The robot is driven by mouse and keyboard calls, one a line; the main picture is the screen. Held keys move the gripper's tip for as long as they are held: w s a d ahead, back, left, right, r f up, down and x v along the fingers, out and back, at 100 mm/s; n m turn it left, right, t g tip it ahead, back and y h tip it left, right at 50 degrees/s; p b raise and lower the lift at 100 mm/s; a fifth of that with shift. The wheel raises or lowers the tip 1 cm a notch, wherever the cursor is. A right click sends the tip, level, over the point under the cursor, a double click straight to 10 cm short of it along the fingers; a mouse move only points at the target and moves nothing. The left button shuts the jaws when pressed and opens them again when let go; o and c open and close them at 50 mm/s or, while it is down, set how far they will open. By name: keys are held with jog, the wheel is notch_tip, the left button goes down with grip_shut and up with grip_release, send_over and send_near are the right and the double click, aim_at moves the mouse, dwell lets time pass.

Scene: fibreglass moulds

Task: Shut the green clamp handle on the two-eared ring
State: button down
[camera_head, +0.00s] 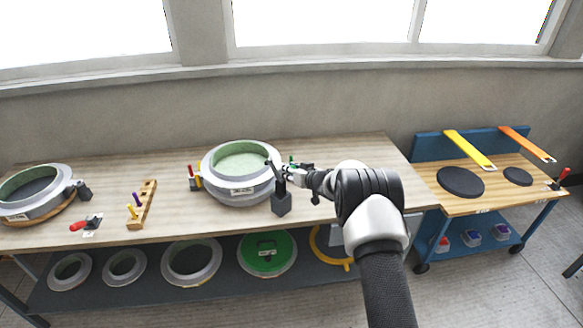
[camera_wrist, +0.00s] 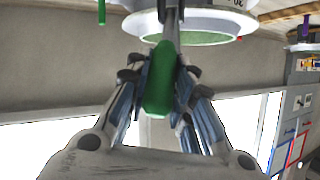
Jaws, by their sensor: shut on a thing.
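The two-eared ring (camera_head: 226,190) is a pale grey mould with a light green inside, standing on the wooden bench. Its lower part and rim show at the top of the wrist view (camera_wrist: 180,34). The green clamp handle (camera_wrist: 159,85) lies between the fingers of my gripper (camera_wrist: 160,78) in the wrist view, and they are shut on it. In the head view my gripper (camera_head: 291,171) is at the ring's right side, above a dark clamp block (camera_head: 282,203). Only a little green of the handle shows there, and the fingers partly hide the clamp.
At the ring's left is a clamp with red and yellow parts (camera_head: 194,178). A wooden peg rack (camera_head: 142,206), a red-handled clamp (camera_head: 84,225) and another ring mould (camera_head: 40,208) stand further left. A blue cart (camera_head: 436,146) with black discs stands right.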

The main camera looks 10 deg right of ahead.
jog(key=c, duration=1.4)
grip_release()
jog(key=v, duration=1.2)
jog(key=shift+a, duration=0.1)
jog(key=shift+c, duration=0.2)
